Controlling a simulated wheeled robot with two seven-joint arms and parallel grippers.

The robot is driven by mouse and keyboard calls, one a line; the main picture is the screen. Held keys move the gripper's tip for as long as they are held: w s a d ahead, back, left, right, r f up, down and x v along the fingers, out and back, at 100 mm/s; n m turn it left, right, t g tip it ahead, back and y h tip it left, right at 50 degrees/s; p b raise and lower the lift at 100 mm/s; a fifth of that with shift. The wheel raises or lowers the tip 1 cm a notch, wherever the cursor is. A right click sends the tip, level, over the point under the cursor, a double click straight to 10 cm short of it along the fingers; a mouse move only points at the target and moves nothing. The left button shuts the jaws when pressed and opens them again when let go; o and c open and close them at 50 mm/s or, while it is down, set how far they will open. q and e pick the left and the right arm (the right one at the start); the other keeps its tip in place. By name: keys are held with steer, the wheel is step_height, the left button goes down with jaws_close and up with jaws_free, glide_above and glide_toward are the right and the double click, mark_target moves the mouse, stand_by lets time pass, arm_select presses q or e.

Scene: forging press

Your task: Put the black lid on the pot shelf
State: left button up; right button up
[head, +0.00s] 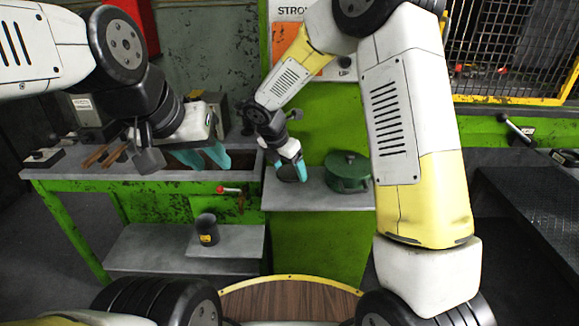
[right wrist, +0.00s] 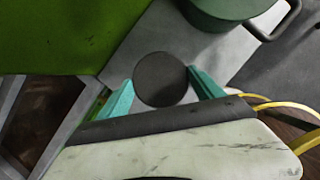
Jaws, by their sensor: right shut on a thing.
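The black lid (right wrist: 160,80) is a dark round disc between the teal fingers of my right gripper (right wrist: 163,88), which is shut on it. In the head view my right gripper (head: 289,170) is low over the grey pot shelf (head: 325,198), left of the green pot. The shelf also shows in the right wrist view (right wrist: 138,45). I cannot tell whether the lid touches the shelf surface. My left gripper (head: 205,158) is over the workbench at the left, its teal fingers apart and with nothing seen between them.
A green lidded pot (head: 347,172) stands on the shelf right of my right gripper; its side handle shows in the wrist view. A black canister with a yellow label (head: 207,230) stands on the lower grey shelf. A green panel rises behind the pot shelf.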

mark_target(287, 173)
steer(key=shift+w+d+f, duration=0.1)
steer(key=shift+w+f, duration=0.1)
steer(key=shift+w, duration=0.15)
steer(key=shift+f, duration=1.55)
steer(key=shift+s+f, duration=0.1)
steer(key=shift+f, duration=0.1)
steer(key=o, duration=1.4)
steer(key=shift+c, duration=0.2)
